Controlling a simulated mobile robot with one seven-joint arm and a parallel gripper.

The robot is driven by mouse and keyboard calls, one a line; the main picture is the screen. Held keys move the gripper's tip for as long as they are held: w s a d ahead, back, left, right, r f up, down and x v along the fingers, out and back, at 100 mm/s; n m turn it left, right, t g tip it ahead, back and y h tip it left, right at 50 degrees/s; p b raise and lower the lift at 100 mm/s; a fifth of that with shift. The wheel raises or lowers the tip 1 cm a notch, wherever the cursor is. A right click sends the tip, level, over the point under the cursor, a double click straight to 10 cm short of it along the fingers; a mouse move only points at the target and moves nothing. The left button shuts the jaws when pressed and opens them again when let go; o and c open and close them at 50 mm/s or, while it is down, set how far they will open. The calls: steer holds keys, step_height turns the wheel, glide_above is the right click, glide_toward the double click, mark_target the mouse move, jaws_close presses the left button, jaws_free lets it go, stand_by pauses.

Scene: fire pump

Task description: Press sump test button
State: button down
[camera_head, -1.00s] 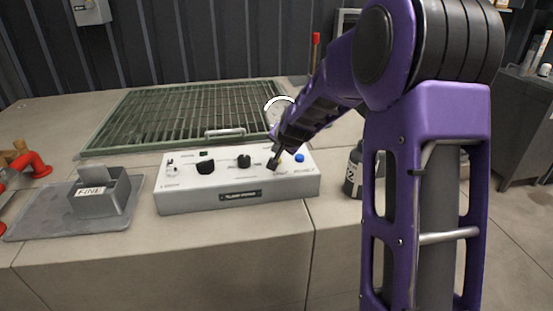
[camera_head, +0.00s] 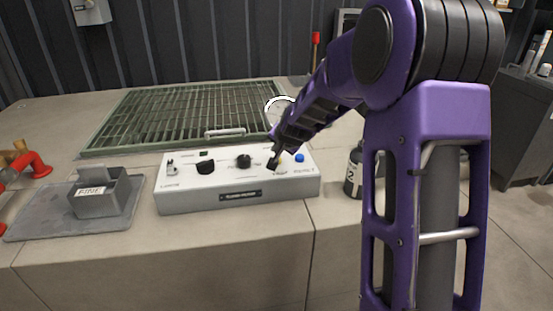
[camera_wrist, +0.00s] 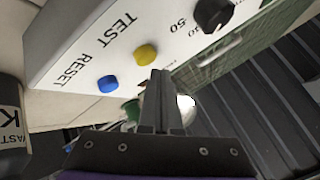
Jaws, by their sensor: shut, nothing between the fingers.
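A white control box (camera_head: 290,185) sits on the concrete top in the head view. In the wrist view its face carries a yellow button (camera_wrist: 147,54) in line with the word TEST and a blue button (camera_wrist: 108,84) in line with RESET. The blue button also shows in the head view (camera_head: 299,157); the yellow one is mostly hidden there by my gripper. My gripper (camera_head: 273,166) is shut and empty, its tips low over the panel's right half. In the wrist view the fingertips (camera_wrist: 161,74) appear just beside the yellow button; I cannot tell whether they touch it.
Black knobs (camera_head: 205,167) sit on the box left of my gripper. A green-framed grate (camera_head: 180,112) lies behind the box. A tray with a grey bin (camera_head: 100,204) is at left. A dark bottle (camera_head: 353,178) stands close right of the box, beside my arm.

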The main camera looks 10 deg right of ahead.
steer(key=shift+f, duration=0.15)
steer(key=shift+f, duration=0.3)
steer(key=shift+f, duration=0.55)
stand_by(0.8)
steer(key=shift+r+p, duration=0.6)
steer(key=shift+r, duration=0.4)
step_height(320, 180, up, 5)
steer(key=p, duration=0.3)
stand_by(0.5)
